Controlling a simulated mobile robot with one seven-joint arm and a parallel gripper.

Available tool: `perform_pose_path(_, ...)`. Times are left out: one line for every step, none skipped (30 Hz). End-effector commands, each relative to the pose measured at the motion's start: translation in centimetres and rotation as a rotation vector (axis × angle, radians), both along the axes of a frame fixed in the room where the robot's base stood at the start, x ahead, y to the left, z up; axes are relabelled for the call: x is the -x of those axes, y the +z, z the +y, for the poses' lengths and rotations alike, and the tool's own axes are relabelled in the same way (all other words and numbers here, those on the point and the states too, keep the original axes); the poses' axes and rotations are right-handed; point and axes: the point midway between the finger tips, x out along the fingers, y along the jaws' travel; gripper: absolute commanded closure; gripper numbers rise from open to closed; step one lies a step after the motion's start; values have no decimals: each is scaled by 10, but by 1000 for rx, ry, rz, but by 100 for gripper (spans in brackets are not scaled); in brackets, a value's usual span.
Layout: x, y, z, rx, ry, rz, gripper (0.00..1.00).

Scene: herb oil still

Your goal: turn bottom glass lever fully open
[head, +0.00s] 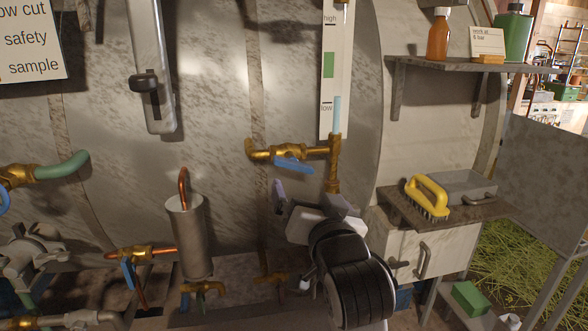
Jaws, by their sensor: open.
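The bottom glass lever (294,164) is a blue handle on a brass valve (262,153) below the level glass (336,112). It points right and slightly down, close to the line of the horizontal brass pipe. My gripper (309,197) is below the lever in the picture, with its fingers spread apart and nothing seen between them. The lever shows above the fingers and does not appear to be held. My gripper and wrist hide part of the tank wall and piping behind them.
A vertical brass pipe (333,165) stands just right of the lever. A shelf (408,208) with a yellow brush (428,194) is to the right. A metal cylinder (186,238) and another blue-handled valve (128,272) are at lower left. Bare tank wall lies left of the lever.

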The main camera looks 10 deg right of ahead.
Motion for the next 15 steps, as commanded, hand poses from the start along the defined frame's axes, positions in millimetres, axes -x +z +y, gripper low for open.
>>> perform_pose_path(-2, 5, 0, -1, 2, 2, 0)
perform_pose_path(-3, 5, 0, -2, 3, 4, 0)
perform_pose_path(-5, 6, 0, -2, 3, 5, 0)
perform_pose_path(-6, 6, 0, -3, 4, 5, 0)
perform_pose_path(-8, 7, 0, -3, 5, 7, 0)
perform_pose_path(-10, 7, 0, -3, 5, 6, 0)
perform_pose_path(-11, 7, 0, -3, 6, 7, 0)
perform_pose_path(-13, 7, 0, -3, 6, 6, 0)
perform_pose_path(-14, 7, 0, -3, 6, 7, 0)
perform_pose_path(-15, 7, 0, -2, 6, 7, 0)
perform_pose_path(-17, 7, 0, -3, 7, 6, 0)
perform_pose_path(-18, 7, 0, -3, 7, 7, 0)
perform_pose_path(-19, 7, 0, -3, 7, 6, 0)
perform_pose_path(-20, 7, 0, -2, 7, 6, 0)
perform_pose_path(-21, 7, 0, -3, 7, 6, 0)
